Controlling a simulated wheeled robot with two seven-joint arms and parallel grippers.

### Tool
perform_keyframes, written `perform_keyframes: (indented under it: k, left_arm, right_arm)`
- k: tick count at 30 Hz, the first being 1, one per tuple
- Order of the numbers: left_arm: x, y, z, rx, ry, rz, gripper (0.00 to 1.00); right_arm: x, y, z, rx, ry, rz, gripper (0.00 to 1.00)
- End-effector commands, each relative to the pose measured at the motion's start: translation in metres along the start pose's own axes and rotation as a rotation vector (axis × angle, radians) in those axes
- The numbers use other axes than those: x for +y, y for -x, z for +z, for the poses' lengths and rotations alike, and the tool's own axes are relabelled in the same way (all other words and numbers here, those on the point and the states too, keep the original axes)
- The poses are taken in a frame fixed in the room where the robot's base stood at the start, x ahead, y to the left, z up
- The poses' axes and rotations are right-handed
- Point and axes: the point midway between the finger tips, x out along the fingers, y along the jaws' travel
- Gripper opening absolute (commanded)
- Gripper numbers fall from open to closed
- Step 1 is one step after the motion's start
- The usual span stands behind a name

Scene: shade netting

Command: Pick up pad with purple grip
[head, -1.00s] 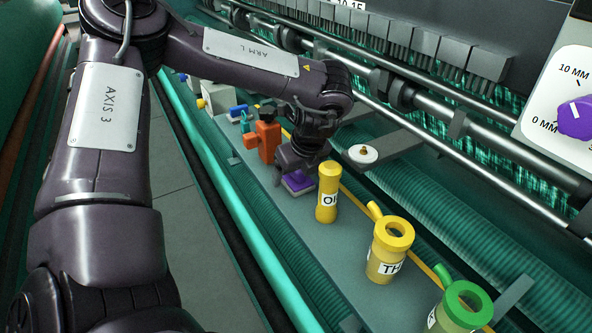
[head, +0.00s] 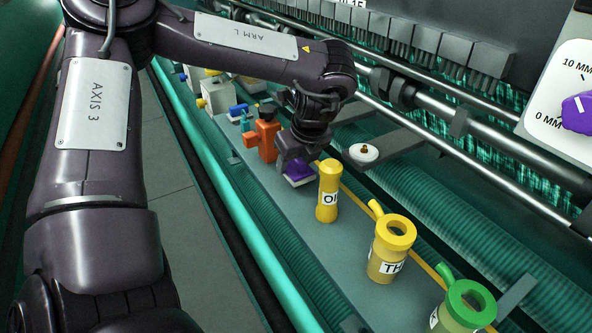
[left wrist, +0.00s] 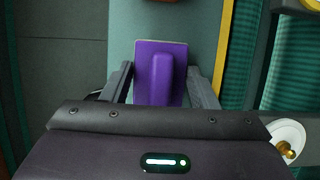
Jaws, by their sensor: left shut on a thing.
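The pad with the purple grip (head: 299,172) is at my left gripper (head: 296,166), just left of the yellow "OI" bottle in the head view. In the left wrist view the purple grip (left wrist: 165,75) sits between the two grey fingers (left wrist: 165,92), which are shut on it. The pad's pale lower edge shows under the purple part in the head view. It appears slightly above the grey shelf (head: 325,238), though the gap is hard to judge. My right gripper is not in view.
The yellow "OI" bottle (head: 328,192) stands close beside the pad. A yellow ring-topped container (head: 389,250) and a green one (head: 465,305) stand nearer. An orange object (head: 264,138) is behind the gripper. A white disc (head: 364,153) sits on a grey bracket to the right.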

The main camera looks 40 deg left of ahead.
Motion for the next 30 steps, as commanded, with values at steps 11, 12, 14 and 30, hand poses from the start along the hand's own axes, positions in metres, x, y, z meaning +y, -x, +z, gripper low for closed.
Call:
perform_keyframes:
  k: [11, 12, 14, 30]
  left_arm:
    - [-0.002, 0.096, 0.040, -0.008, 0.003, -0.006, 0.27]
    - [-0.001, 0.105, 0.044, -0.008, 0.003, -0.005, 0.27]
    - [-0.001, 0.121, 0.050, -0.006, 0.003, -0.004, 0.27]
    - [0.000, 0.159, 0.066, 0.000, 0.000, -0.001, 0.27]
  right_arm:
    - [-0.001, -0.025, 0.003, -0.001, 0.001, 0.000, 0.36]
    - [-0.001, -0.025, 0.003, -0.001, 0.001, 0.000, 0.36]
    - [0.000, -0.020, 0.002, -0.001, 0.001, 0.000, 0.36]
    - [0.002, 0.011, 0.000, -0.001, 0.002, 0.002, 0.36]
